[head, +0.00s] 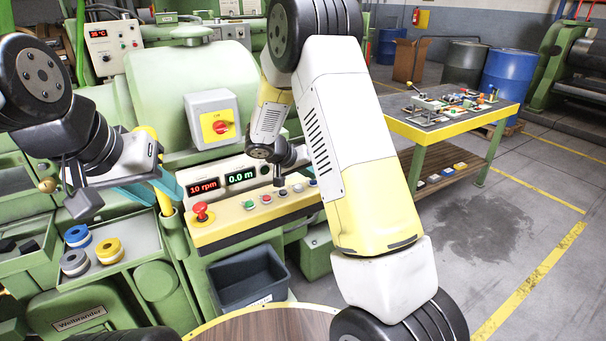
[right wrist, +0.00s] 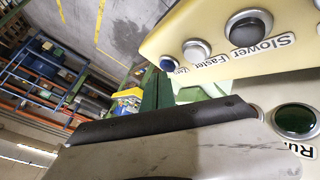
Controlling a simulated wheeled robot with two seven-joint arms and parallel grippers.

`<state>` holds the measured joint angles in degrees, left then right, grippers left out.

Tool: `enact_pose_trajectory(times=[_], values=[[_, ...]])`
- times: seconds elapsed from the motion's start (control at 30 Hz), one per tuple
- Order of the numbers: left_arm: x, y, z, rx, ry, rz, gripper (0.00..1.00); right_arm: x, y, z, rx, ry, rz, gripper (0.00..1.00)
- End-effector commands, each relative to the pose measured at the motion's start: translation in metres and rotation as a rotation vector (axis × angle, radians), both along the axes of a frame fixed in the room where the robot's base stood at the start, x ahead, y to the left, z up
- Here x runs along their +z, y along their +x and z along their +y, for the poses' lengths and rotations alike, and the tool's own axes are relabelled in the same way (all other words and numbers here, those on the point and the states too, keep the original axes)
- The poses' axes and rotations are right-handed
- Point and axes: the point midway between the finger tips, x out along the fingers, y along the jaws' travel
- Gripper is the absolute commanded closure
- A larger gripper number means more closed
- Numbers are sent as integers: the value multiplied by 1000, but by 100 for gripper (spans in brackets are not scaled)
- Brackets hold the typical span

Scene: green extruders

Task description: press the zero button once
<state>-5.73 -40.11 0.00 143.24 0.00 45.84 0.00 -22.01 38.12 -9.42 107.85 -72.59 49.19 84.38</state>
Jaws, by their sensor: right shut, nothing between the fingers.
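The yellow-edged control panel (head: 240,223) carries a row of buttons below two displays reading "10 rpm" (head: 204,187) and "0.0 m" (head: 241,177). A blue button (head: 312,182) is at the right end of the row; it also shows in the right wrist view (right wrist: 168,63), its label not readable. No "zero" label is legible. My right gripper (head: 279,181) is shut and empty, over the panel near the grey buttons, left of the blue one; contact cannot be told. My left gripper (head: 84,203) hangs at the left, apart from the panel; its fingers are unclear.
A red emergency stop (head: 201,211) stands up at the panel's left end. A grey switch box (head: 212,118) is above; a dark bin (head: 247,279) is below.

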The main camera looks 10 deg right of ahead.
Motion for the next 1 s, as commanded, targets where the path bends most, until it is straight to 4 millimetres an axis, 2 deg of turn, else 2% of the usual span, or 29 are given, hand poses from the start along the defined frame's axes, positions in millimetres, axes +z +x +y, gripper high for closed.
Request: enact_pose_trajectory(times=[0.13,0.53,1.0], values=[[0,0,0,0,0,0,64,8,0,0,0,0,-2,100],[0,0,0,0,0,0,64,13,0,0,0,1,-3,100],[0,0,0,0,0,0,64,56,0,0,0,1,-3,100]])
